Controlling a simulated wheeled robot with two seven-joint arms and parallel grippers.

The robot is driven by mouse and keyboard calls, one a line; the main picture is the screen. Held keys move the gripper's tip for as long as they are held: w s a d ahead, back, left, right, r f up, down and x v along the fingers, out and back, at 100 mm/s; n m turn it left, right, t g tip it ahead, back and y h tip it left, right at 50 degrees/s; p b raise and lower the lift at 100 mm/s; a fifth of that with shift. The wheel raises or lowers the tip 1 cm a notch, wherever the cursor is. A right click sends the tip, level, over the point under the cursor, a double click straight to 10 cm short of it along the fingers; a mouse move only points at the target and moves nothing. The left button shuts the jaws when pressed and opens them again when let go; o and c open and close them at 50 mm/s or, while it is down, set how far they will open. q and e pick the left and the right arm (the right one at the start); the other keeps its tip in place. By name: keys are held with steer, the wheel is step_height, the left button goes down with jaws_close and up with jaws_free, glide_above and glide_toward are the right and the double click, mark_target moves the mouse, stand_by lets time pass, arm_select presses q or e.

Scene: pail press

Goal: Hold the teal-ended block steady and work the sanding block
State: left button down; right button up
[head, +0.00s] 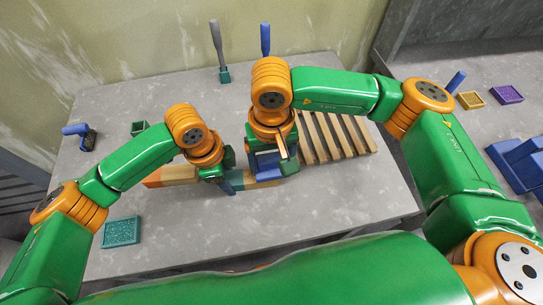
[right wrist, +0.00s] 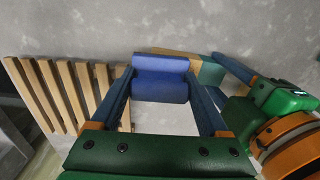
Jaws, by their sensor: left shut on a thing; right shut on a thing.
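The teal-ended block is a pale wooden bar (head: 268,175) with a teal end (right wrist: 211,72), lying on the grey table. My left gripper (head: 229,184) is shut on it near the teal end. The blue sanding block (right wrist: 160,78) is between the fingers of my right gripper (right wrist: 161,95), which is shut on it. In the head view the sanding block (head: 267,159) is partly hidden by my right gripper, close beside the wooden bar. I cannot tell whether the two touch.
An orange-ended wooden piece (head: 154,179) lies left of my left gripper. A slatted wooden rack (head: 335,136) is to the right. A teal tray (head: 121,232), green box (head: 138,128), blue tool (head: 80,131) and grey-handled brush (head: 218,52) stand around.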

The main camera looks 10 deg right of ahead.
steer(key=shift+f, duration=0.8)
steer(key=shift+r, duration=0.15)
steer(key=shift+a, duration=0.1)
steer(key=shift+w+a, duration=0.1)
steer(key=shift+a, duration=0.8)
steer(key=shift+d, duration=1.1)
steer(key=shift+a, duration=0.15)
steer(key=shift+a, duration=1)
